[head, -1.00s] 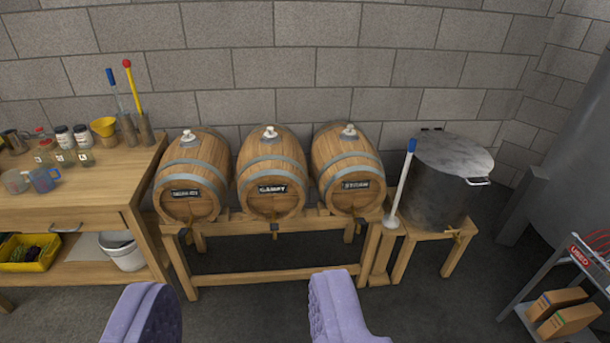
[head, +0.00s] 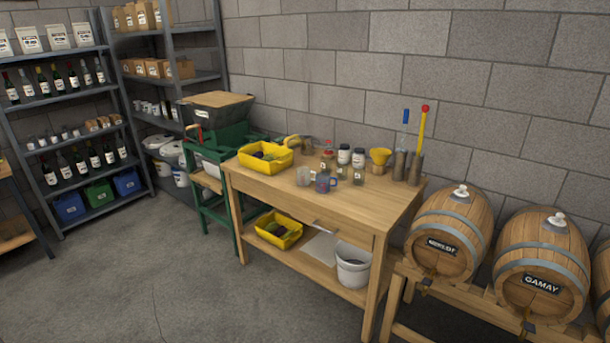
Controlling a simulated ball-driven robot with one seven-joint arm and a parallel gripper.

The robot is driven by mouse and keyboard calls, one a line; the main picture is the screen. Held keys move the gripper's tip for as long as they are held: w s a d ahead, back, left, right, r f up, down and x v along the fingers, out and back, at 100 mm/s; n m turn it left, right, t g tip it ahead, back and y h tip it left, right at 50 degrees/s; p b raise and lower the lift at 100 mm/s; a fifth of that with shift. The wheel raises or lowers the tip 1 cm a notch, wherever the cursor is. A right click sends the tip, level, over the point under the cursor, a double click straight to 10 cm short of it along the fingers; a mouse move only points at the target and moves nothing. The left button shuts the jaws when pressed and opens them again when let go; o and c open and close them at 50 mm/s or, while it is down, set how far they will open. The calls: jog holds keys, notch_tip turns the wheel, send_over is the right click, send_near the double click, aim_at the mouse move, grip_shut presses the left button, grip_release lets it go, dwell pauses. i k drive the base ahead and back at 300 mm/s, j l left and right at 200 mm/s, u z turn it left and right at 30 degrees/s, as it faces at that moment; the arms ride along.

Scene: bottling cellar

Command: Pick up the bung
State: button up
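I cannot pick out a separate loose bung. A small white fitting (head: 461,191) sits upright on top of the left barrel (head: 449,233). A like white fitting (head: 557,220) sits on top of the barrel labelled GAMAY (head: 541,264); I cannot tell whether either is a bung. Part of another barrel (head: 603,282) is cut off at the right edge. My gripper is out of the picture, so its state and what it may hold are hidden.
Bottle shelves (head: 60,104) and a green-framed machine (head: 215,130) stand left. Floor (head: 150,270) at front left is clear.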

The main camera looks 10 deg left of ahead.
aim_at(461, 193)
jog(key=i+l, duration=0.2)
jog(key=i, duration=0.15)
jog(key=i+l+z, duration=0.15)
jog(key=i, duration=0.25)
jog(key=i+l, duration=0.15)
jog(key=i, duration=0.2)
jog(key=i+j+z, duration=0.2)
jog(key=i+j, duration=0.25)
jog(key=i+j+z, duration=0.25)
jog(key=i+j, duration=0.2)
jog(key=j, duration=0.15)
jog(key=i+j+z, duration=0.1)
jog(key=j+z, duration=0.15)
jog(key=j, duration=1.4)
jog(key=k+j+z, duration=0.2)
jog(key=j, duration=1.45)
jog(key=i, duration=0.1)
